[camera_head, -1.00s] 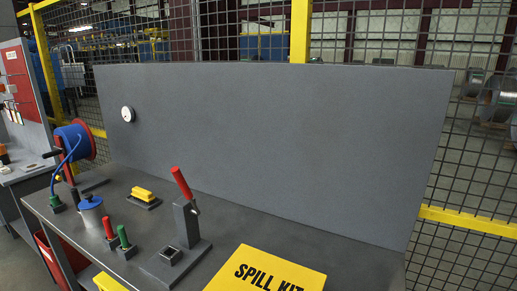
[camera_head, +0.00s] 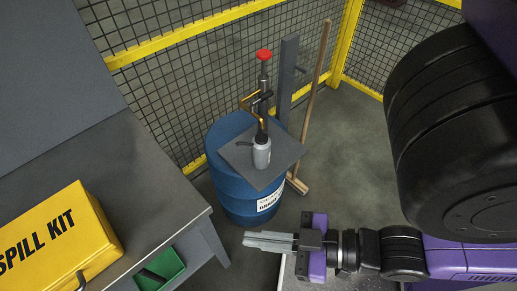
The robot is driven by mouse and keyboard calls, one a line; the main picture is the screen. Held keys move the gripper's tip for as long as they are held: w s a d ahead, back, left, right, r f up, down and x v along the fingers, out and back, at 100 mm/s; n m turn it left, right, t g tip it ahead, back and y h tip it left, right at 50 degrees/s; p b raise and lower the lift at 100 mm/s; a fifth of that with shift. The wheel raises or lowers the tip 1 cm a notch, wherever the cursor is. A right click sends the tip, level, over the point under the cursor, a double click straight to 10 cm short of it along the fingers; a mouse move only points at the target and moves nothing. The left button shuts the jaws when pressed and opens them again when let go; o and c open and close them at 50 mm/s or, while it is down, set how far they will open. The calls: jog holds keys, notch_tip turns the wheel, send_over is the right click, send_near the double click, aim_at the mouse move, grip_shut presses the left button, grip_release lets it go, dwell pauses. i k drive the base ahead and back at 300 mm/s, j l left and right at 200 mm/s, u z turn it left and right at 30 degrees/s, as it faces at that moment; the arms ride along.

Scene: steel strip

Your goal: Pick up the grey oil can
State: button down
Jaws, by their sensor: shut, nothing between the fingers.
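The grey oil can (camera_head: 262,154) is a small light grey bottle with a dark top. It stands upright on a grey square plate (camera_head: 283,163) over a blue drum (camera_head: 228,190). A dark hand pump (camera_head: 263,80) with a red knob rises just behind the can. My gripper (camera_head: 248,241) is shut and empty, pointing left. It is in front of the drum and lower in the picture than the can, clearly apart from it.
A dark grey bench (camera_head: 150,180) with a yellow spill kit box (camera_head: 55,245) is on the left. A green bin (camera_head: 163,268) sits beneath. A grey post (camera_head: 287,75) and a wooden-handled broom (camera_head: 318,85) stand behind the drum. A yellow-railed mesh fence (camera_head: 190,75) closes the back.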

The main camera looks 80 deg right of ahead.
aim_at(261, 144)
jog(key=j+z, duration=0.4)
jog(key=k+j+z, duration=0.15)
jog(key=j+z, duration=0.25)
jog(key=j, duration=0.15)
jog(key=k+j+z, duration=0.15)
jog(key=j+z, duration=0.3)
